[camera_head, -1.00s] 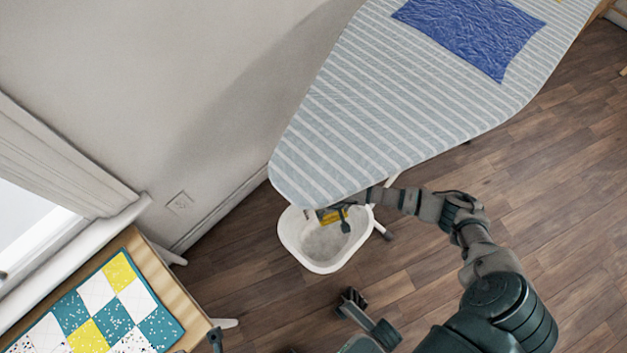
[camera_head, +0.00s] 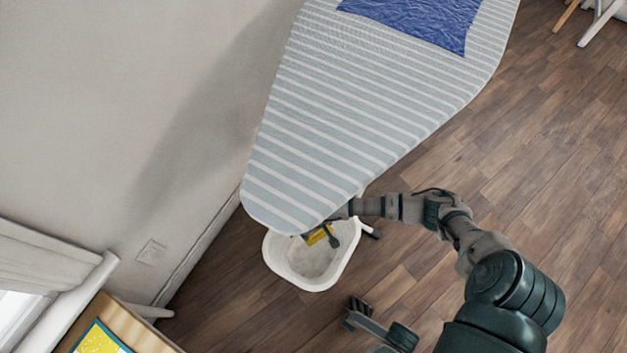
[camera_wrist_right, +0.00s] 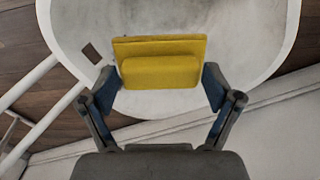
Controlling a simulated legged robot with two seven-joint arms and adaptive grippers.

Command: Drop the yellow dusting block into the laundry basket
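The yellow dusting block (camera_wrist_right: 160,62) is held between the two fingers of my right gripper (camera_wrist_right: 161,84) in the right wrist view. The fingers close on its two short ends. The white laundry basket (camera_head: 314,284) stands on the floor partly under the tip of the ironing board, and its pale inside (camera_wrist_right: 240,40) shows beyond the block in the wrist view. In the head view the block (camera_head: 317,236) and my right gripper (camera_head: 325,236) are over the basket's opening, partly hidden by the board.
The striped ironing board (camera_head: 340,130) with a blue cloth (camera_head: 420,18) reaches over the basket's back rim and close above my right forearm. A wall stands at left. A wooden table (camera_head: 120,315) is at lower left. The wooden floor at right is open.

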